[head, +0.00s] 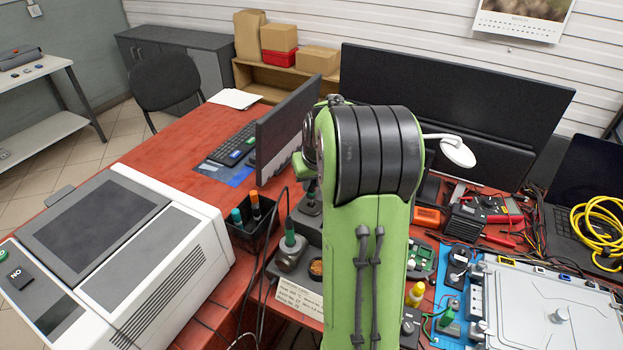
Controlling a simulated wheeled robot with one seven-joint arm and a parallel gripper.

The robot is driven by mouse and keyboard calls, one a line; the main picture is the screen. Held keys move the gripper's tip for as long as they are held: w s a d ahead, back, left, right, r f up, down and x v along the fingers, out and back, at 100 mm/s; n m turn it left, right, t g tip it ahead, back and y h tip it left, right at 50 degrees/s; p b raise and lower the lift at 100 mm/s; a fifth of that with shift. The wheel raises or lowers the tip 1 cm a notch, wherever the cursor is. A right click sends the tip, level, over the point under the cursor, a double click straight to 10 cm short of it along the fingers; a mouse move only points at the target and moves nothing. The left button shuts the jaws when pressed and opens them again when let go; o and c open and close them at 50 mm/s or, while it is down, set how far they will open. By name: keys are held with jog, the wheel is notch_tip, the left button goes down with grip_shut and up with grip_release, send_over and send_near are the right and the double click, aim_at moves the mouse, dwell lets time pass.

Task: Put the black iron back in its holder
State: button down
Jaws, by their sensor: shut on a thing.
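My green arm fills the middle of the head view and hides a good part of the bench. My gripper is not visible, so what it holds cannot be seen. No black iron can be made out. A grey holder (290,262) stands left of my arm with a green-handled iron (290,232) upright in it. Whether either is the black iron's holder I cannot tell.
A black bin of markers (252,222) stands left of the holder, with dark cables hanging nearby. A large white machine (118,262) is at left, and a monitor (288,128) behind. At right are tools, a blue mat and a grey casing (545,305).

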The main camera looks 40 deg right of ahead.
jog(key=shift+f, duration=0.2)
dwell(0.3)
jog(key=shift+f+b, duration=0.95)
jog(key=shift+f, duration=0.15)
jog(key=shift+f, duration=0.1)
jog(key=c, duration=0.9)
grip_release()
jog(key=shift+o, duration=0.3)
jog(key=o, duration=0.5)
